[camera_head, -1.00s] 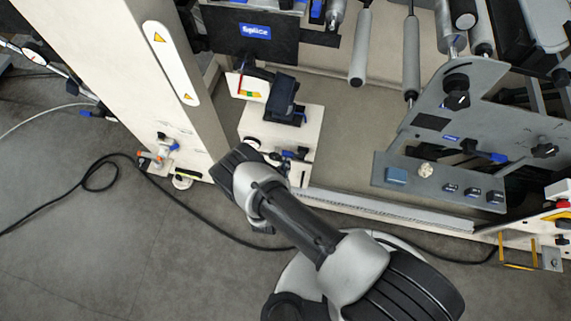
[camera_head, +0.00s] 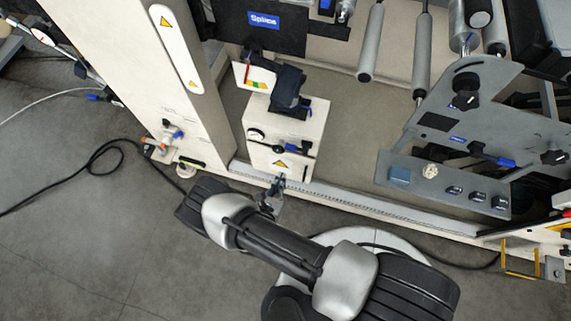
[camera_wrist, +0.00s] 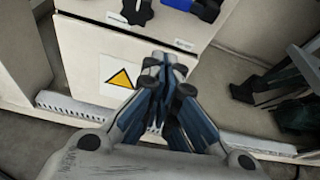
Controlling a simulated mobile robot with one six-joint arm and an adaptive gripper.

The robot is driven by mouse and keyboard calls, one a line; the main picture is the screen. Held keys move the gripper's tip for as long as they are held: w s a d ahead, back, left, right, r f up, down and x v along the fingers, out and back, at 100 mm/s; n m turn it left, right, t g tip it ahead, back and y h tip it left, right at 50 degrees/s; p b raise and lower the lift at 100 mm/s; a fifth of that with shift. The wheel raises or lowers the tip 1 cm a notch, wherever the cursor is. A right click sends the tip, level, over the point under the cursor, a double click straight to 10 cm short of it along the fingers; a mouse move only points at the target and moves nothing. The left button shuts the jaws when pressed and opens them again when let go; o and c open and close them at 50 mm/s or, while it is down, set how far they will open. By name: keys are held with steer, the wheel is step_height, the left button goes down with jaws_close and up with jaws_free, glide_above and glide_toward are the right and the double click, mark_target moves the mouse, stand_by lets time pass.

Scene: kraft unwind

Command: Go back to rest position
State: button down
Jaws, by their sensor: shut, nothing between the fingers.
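My gripper (camera_head: 273,194) shows in the head view just in front of the cream cabinet (camera_head: 258,157), over the machine's front edge. It also shows in the wrist view (camera_wrist: 165,68), with its fingers together and nothing between them. In the wrist view the fingers overlap the lower front of the cabinet (camera_wrist: 75,55), right of a yellow warning triangle (camera_wrist: 121,78). I cannot tell whether the fingertips touch the cabinet.
A perforated rail (camera_head: 370,208) runs along the machine's front edge. A control panel (camera_head: 425,181) with knobs stands to the right, and a cream column (camera_head: 130,60) to the left. A black cable (camera_head: 50,202) lies on the grey floor, which is otherwise open at lower left.

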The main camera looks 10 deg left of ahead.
steer(key=w+d+r+m+g+h, duration=0.25)
steer(key=r+m, duration=0.25)
steer(key=r, duration=0.4)
steer(key=w+d+r+m+g+h, duration=0.1)
steer(key=w+d+r+m+h, duration=0.25)
steer(key=r, duration=0.45)
steer(key=w+d+r+m+g+h, duration=0.2)
steer(key=w+r+m+h, duration=0.15)
steer(key=r+m, duration=0.4)
steer(key=s+d+r+m+g+y, duration=0.2)
steer(key=s+d+r+m+g, duration=0.2)
steer(key=d+r+m, duration=0.5)
steer(key=s+d+r+m+g+y, duration=0.2)
steer(key=s+d+r+g, duration=0.3)
steer(key=r, duration=0.7)
steer(key=s+d+r+m+t+y, duration=0.2)
steer(key=s+r+m+t+y, duration=0.3)
steer(key=s+r+m, duration=0.4)
steer(key=shift+s+d+y, duration=0.35)
steer(key=shift+s+y, duration=0.3)
steer(key=shift+y, duration=0.2)
